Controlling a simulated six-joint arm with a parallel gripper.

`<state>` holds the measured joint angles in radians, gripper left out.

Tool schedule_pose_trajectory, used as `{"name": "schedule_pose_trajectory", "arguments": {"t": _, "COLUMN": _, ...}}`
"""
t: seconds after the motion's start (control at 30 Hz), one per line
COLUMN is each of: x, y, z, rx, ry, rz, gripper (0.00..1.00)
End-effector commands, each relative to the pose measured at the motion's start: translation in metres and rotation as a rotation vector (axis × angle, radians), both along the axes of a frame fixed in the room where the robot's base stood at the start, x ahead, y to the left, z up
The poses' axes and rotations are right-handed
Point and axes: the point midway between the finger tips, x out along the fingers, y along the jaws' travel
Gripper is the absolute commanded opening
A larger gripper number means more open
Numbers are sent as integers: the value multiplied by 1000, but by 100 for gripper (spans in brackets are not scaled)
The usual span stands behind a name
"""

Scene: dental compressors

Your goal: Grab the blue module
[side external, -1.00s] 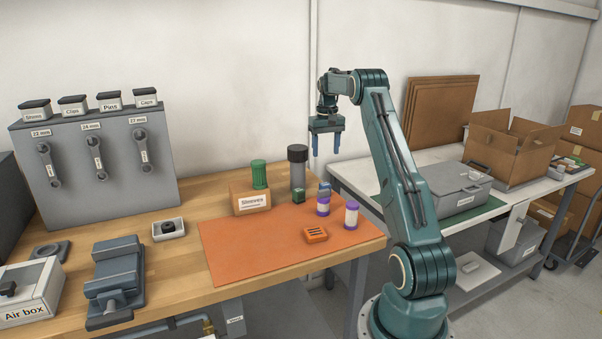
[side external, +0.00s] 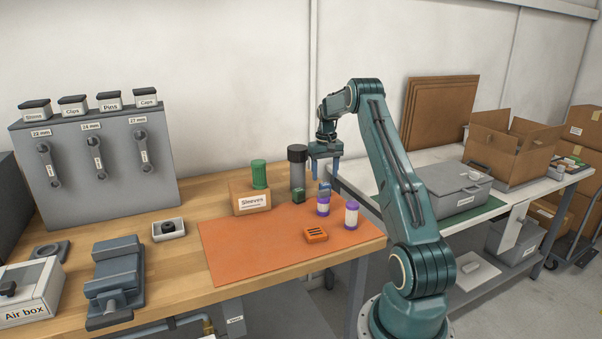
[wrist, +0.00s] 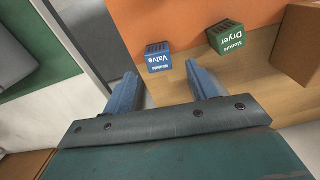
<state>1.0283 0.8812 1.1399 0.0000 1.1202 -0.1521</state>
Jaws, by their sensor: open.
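The blue module (side external: 324,188) is a small block at the back right of the orange mat, partly hidden behind a purple-and-white cylinder in the side view. In the wrist view the blue module (wrist: 159,58) is labelled "Module Valve" and lies just beyond the gap between my fingertips. My gripper (side external: 325,174) points down a little above the block. In the wrist view my gripper (wrist: 161,72) has its two blue fingers apart with nothing between them.
A green module (wrist: 226,38) labelled "Module Dryer" sits close beside the blue one; it also shows in the side view (side external: 299,196). Two purple-and-white cylinders (side external: 351,215) and an orange module (side external: 316,234) stand on the mat (side external: 250,245). A dark cylinder (side external: 297,170) rises behind.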

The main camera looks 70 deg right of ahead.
Motion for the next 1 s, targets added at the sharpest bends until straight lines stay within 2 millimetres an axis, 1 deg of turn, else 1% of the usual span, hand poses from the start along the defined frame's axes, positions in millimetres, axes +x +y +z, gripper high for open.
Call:
{"name": "schedule_pose_trajectory", "arguments": {"t": 0.17, "x": 0, "y": 0, "z": -2, "rx": 1, "ry": 1, "rz": 0, "gripper": 58}}
{"name": "schedule_pose_trajectory", "arguments": {"t": 0.27, "x": -1, "y": 0, "z": -8, "rx": 2, "ry": 2, "rz": 0, "gripper": 58}}
{"name": "schedule_pose_trajectory", "arguments": {"t": 0.6, "x": -3, "y": 0, "z": -44, "rx": 2, "ry": 1, "rz": 0, "gripper": 58}}
{"name": "schedule_pose_trajectory", "arguments": {"t": 0.7, "x": -3, "y": 0, "z": -50, "rx": 2, "ry": 3, "rz": 0, "gripper": 58}}
{"name": "schedule_pose_trajectory", "arguments": {"t": 1.0, "x": -2, "y": 0, "z": -52, "rx": 0, "ry": 1, "rz": 0, "gripper": 58}}
